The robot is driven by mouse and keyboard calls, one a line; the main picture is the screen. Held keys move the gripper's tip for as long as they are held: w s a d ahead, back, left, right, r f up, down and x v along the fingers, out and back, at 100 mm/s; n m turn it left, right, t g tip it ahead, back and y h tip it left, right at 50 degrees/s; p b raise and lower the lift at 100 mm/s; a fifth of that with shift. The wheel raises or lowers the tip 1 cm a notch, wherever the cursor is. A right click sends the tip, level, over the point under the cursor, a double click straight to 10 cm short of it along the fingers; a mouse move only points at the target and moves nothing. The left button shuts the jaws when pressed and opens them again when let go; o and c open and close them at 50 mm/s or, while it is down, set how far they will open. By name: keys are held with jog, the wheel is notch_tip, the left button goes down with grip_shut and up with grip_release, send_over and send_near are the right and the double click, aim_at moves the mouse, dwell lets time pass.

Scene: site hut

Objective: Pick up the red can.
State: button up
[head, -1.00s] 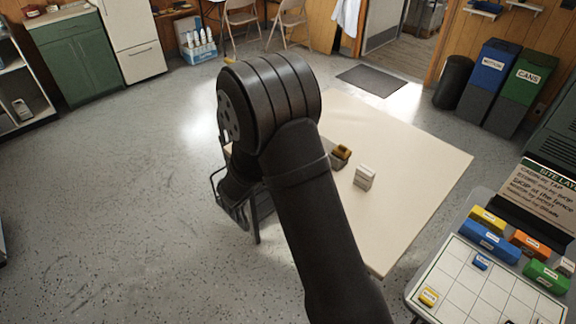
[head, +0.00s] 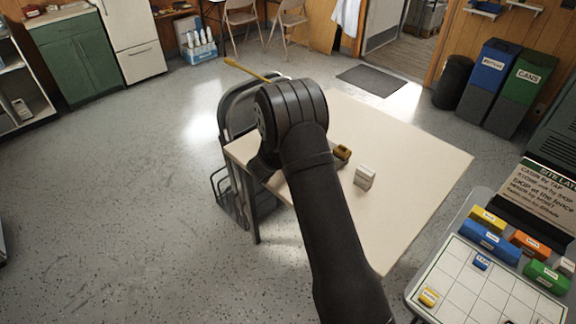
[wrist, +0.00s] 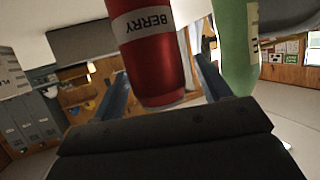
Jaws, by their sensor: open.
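The red can (wrist: 150,60) shows in the wrist view with a white band reading "BERRY", which appears upside down. My gripper (wrist: 163,78) is open, with one blue finger at each side of the can's near end. I cannot tell how deep the can sits between the fingers, or whether either finger touches it. A green can (wrist: 237,45) with a pale label stands to the right, close to the right finger. In the head view my arm hides the gripper and both cans.
The cream table (head: 420,150) carries a small white box (head: 365,177) and a brown-yellow item (head: 342,153) beside my arm. A dark chair (head: 235,110) stands at the table's left edge. A board with coloured blocks (head: 485,285) is at lower right.

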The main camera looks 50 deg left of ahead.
jog(key=shift+w+a+f, duration=0.15)
jog(key=shift+w+f, duration=0.1)
jog(key=shift+w, duration=0.35)
jog(key=c, duration=1.3)
